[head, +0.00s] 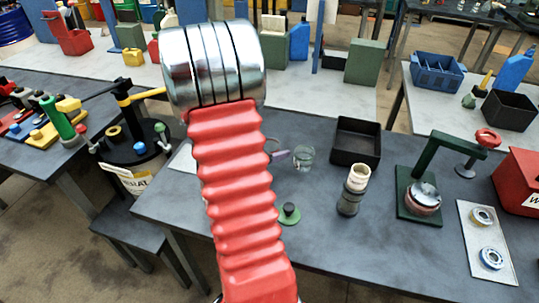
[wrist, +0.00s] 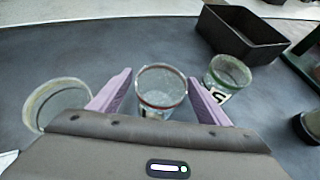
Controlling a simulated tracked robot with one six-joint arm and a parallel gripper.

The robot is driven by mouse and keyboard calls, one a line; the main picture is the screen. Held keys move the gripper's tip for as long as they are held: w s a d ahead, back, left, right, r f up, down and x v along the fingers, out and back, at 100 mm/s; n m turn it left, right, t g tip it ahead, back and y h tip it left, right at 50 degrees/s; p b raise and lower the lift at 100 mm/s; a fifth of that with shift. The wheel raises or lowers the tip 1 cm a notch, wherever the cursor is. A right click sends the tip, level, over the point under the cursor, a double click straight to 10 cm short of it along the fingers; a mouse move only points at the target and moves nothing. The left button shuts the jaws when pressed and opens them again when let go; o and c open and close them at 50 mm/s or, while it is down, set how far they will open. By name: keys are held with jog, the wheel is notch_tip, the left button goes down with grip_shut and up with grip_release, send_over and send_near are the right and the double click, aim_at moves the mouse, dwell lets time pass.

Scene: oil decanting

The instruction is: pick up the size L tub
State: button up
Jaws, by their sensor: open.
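Three clear tubs stand on the dark table in the wrist view. The middle tub (wrist: 161,88) has a reddish band below its rim and a label mostly hidden by my gripper body. The left tub (wrist: 55,103) looks widest, and no size letter shows on it. The right tub (wrist: 229,74) carries a label that seems to read S. I cannot read an L on any. My gripper (wrist: 160,80) is open, its two lilac fingers on either side of the middle tub. In the head view one clear tub (head: 304,159) shows; my arm hides the others.
A black tray (wrist: 243,34) stands behind the right tub and also shows in the head view (head: 356,142). A dark cylinder with a cream top (head: 353,190), a green stand (head: 420,195) and a red box (head: 516,180) stand to the right. A small green object (head: 290,213) lies near the front.

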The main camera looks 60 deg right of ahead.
jog(key=shift+x, duration=1.5)
jog(key=shift+c, duration=0.2)
jog(key=c, duration=1.1)
jog(key=shift+r, duration=0.1)
jog(key=shift+r, duration=4.95)
